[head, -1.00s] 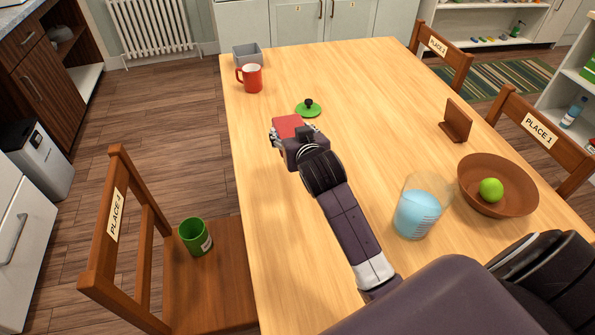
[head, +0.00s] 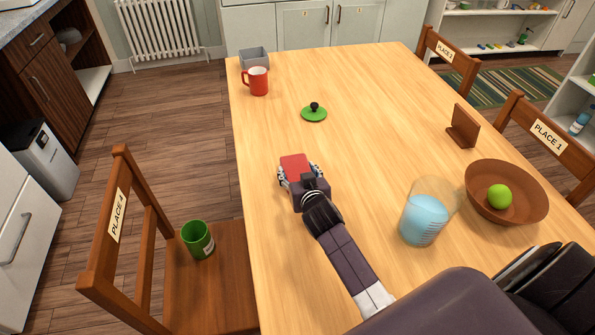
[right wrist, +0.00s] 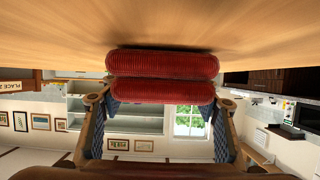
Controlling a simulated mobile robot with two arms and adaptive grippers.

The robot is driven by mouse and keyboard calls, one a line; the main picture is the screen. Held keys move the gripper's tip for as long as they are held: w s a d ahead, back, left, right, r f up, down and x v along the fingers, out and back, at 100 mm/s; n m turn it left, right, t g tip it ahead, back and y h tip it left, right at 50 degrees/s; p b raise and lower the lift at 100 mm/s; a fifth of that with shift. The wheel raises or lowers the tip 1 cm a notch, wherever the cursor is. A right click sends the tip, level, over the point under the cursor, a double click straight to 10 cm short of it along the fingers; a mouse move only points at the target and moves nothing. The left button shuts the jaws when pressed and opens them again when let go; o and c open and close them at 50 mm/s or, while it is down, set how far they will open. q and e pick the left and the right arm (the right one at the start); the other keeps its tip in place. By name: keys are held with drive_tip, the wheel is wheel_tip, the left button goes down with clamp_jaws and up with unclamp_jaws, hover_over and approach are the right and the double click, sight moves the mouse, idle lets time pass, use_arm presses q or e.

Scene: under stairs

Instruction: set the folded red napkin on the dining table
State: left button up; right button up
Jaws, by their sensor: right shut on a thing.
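The folded red napkin (head: 294,167) is held over the left part of the wooden dining table (head: 362,85). My right gripper (head: 298,174) is shut on it. In the right wrist view the napkin (right wrist: 162,64) shows as two rounded red folds between the two fingers (right wrist: 160,110). The table surface (right wrist: 160,25) is at the top of that view, very close to the napkin. I cannot tell whether they touch. My left gripper is not in view.
A green lid (head: 314,114), a red mug (head: 257,82) and a grey box (head: 254,58) stand farther back. A glass of blue liquid (head: 426,215), a brown bowl (head: 512,190) with a green ball (head: 499,196) and a wooden stand (head: 462,127) are right. The table's middle is clear.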

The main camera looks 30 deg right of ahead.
drive_tip(key=shift+f, duration=0.1)
drive_tip(key=o, duration=1.7)
drive_tip(key=shift+s, duration=0.1)
drive_tip(key=v, duration=1.2)
